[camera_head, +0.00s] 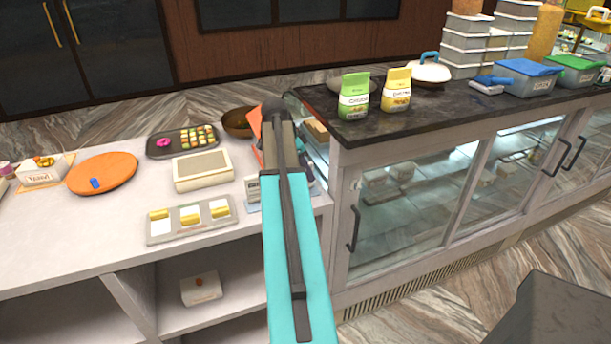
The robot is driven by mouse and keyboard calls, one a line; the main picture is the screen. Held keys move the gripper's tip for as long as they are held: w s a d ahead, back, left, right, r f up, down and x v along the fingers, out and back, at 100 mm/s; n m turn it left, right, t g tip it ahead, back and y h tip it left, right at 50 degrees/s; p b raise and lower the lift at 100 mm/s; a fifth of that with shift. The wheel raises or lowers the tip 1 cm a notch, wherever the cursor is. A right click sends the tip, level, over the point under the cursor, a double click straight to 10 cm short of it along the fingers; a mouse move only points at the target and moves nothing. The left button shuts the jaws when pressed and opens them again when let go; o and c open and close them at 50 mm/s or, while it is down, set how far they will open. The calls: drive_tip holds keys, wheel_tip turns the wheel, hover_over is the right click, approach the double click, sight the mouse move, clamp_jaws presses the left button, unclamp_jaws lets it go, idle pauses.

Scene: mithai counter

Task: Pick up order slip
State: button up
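I cannot pick out the order slip with certainty. A small pale item with grey markings (252,189) lies near the right end of the white counter (100,225), partly hidden by my arm; I cannot tell whether it is paper. My teal arm rises from the bottom middle to a dark joint above the counter's right end. My gripper does not show; it may be hidden behind the arm.
A flat cream device (202,169), a tray of sweets (160,151), a three-part tray (188,234) and an orange round board (102,173) stand on the white counter. An orange item (255,122) shows beside my arm. The dark-topped glass display case (410,200) stands right.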

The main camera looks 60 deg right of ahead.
drive_tip(key=shift+p+x, duration=0.45)
drive_tip(key=shift+x, duration=1)
drive_tip(key=shift+s, duration=0.1)
clamp_jaws()
